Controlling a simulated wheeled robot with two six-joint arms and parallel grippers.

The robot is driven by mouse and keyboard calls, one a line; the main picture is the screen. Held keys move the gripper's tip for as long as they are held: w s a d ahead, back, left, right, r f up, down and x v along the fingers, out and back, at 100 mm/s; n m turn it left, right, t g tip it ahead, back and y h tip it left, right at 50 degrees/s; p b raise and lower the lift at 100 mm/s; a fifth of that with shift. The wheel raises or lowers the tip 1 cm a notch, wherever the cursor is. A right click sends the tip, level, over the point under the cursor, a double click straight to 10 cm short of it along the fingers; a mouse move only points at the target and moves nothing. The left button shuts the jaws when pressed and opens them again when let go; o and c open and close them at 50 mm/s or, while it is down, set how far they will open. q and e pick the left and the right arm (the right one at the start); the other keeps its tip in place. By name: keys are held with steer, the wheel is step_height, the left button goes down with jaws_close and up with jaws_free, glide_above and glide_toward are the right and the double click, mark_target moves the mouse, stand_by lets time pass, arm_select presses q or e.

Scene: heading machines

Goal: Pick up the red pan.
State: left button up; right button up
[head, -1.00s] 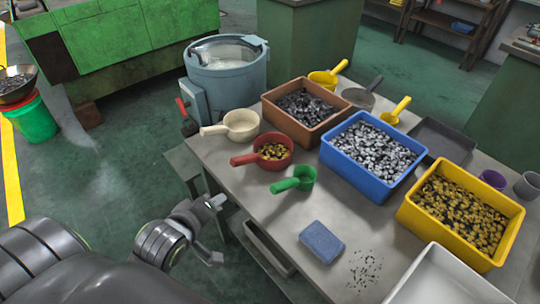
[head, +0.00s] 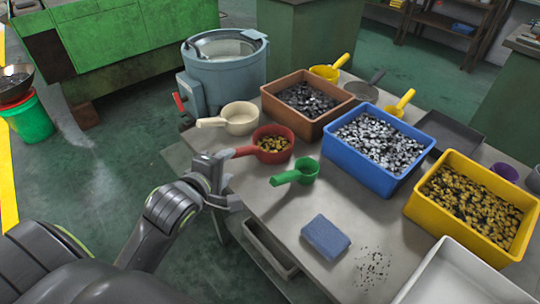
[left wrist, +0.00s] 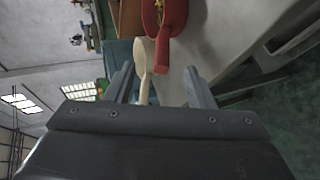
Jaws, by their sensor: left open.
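The red pan (head: 275,146) stands on the grey table and holds brass-coloured pieces. Its handle (head: 245,151) points left toward the table's edge. My left gripper (head: 232,179) is open and empty at the table's left edge, close to the handle's end. In the left wrist view, the red pan (left wrist: 178,14) is at the top, with its handle (left wrist: 163,55) pointing down toward the open fingers (left wrist: 163,85). The handle's tip appears just beyond the fingers, not clearly between them. My right gripper is not in view.
A cream pan (head: 241,118) stands behind the red pan, and a green pan (head: 304,170) in front. A brown bin (head: 309,128), a blue bin (head: 362,173) and a yellow bin (head: 450,235) stand to the right. A blue sponge-like block (head: 326,237) lies nearer.

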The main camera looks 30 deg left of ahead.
mark_target(241, 154)
arm_select(q)
steer(key=b+x, duration=0.3)
steer(key=x, duration=0.3)
steer(key=shift+f+b, duration=0.15)
steer(key=shift+b, duration=0.2)
steer(key=shift+x, duration=0.9)
steer(key=x, duration=0.1)
steer(key=b+x, duration=0.1)
steer(key=x, duration=0.2)
steer(key=shift+a+f, duration=0.35)
steer(key=shift+a, duration=0.05)
steer(key=shift+w, duration=0.15)
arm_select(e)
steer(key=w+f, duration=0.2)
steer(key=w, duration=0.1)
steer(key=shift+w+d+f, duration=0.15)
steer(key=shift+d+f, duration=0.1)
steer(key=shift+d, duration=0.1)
arm_select(q)
steer(key=shift+c, duration=0.3)
jaws_close()
